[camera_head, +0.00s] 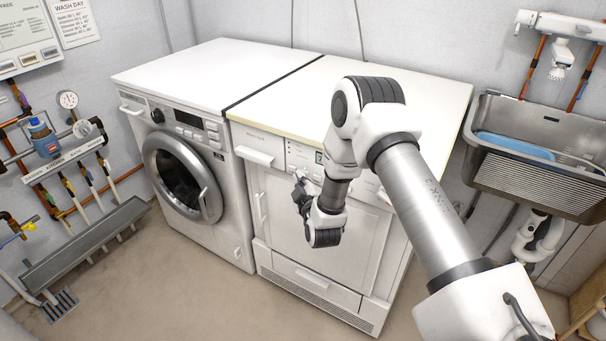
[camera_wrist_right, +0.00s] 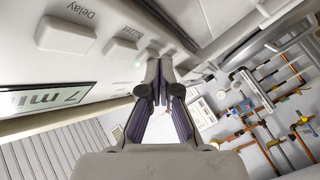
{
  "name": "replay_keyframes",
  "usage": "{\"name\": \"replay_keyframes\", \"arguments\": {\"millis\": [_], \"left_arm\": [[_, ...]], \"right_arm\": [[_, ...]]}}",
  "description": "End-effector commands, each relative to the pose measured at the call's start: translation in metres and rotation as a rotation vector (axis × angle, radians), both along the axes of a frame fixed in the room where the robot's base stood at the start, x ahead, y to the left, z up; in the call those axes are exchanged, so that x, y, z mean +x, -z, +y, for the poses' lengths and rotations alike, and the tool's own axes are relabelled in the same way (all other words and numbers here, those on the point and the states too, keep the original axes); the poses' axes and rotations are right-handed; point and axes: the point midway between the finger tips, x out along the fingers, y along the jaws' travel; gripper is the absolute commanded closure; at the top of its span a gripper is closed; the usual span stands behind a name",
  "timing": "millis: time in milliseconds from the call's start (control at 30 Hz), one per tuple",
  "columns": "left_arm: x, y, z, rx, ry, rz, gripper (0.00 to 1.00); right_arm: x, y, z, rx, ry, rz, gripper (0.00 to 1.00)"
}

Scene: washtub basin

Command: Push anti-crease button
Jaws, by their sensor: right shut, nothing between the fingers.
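My right gripper (camera_head: 299,178) is shut and empty at the front of the dryer (camera_head: 270,215), by its control panel. In the right wrist view the closed fingertips (camera_wrist_right: 160,62) point at a row of white buttons on that panel. One button is labelled Delay (camera_wrist_right: 66,35) and the one beside it Buzzer (camera_wrist_right: 120,50). Another pale button (camera_wrist_right: 148,54) lies right at the fingertips, partly hidden by them. I cannot read its label, and cannot tell whether the fingertips touch it. A small green light shows near it. My left gripper is not in view.
A display (camera_wrist_right: 45,98) reading "7 min" is beside the buttons. The washing machine (camera_head: 190,150) stands left of the dryer. A metal sink (camera_head: 545,165) hangs at the right. Pipes and valves line the left wall. The floor in front is clear.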

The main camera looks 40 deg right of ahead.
Motion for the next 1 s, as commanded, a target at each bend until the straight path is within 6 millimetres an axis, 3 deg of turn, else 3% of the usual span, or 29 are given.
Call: {"name": "replay_keyframes", "arguments": {"millis": [567,1000], "left_arm": [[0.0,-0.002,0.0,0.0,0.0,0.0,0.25],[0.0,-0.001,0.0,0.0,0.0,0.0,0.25]], "right_arm": [[-0.005,0.0,0.011,0.0,0.0,0.0,1.0],[-0.023,0.0,0.057,0.0,-0.002,0.001,1.0]]}}
